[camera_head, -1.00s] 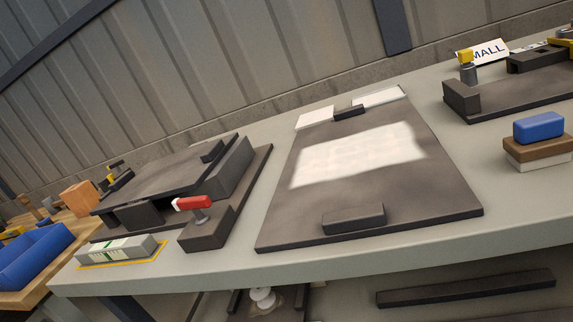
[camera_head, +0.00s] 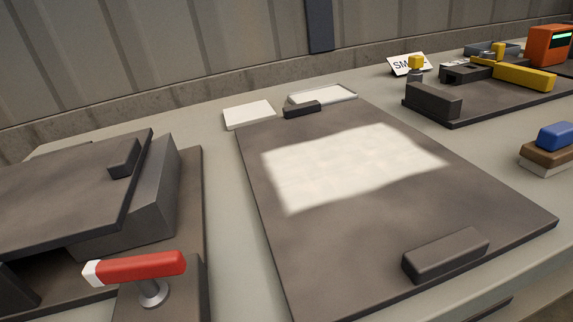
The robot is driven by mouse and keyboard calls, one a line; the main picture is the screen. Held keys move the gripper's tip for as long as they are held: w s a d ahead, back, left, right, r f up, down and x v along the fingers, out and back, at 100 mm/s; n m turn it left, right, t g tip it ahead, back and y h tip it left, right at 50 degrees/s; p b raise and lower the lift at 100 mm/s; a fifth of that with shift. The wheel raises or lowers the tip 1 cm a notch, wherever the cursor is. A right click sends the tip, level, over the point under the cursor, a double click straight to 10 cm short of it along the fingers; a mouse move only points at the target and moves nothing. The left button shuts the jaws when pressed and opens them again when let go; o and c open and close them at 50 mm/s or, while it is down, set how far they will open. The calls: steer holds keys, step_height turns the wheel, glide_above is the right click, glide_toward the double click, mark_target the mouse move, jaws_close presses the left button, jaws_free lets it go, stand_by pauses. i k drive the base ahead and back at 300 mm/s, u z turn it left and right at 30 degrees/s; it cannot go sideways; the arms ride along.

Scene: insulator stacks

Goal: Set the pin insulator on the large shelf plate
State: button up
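No pin insulator shows in the current view. I cannot make out a plate that is clearly the large shelf plate. A wide dark flat plate (camera_head: 350,235) lies on the grey bench in the middle, with a bright pale patch (camera_head: 350,165) on it. No insulator stands on this plate. My gripper is not in view, so what it holds cannot be seen.
A dark fixture with a sloped top (camera_head: 70,195) and a red-handled lever (camera_head: 137,268) stands at left. A dark block (camera_head: 446,255) sits on the plate's front edge. A small sign (camera_head: 409,64), a yellow bar (camera_head: 523,77) and a blue-topped brush-like block (camera_head: 550,148) are at right.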

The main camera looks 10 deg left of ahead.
mark_target(328, 140)
steer(key=u, duration=0.1)
steer(key=i, duration=1)
steer(key=z, duration=0.1)
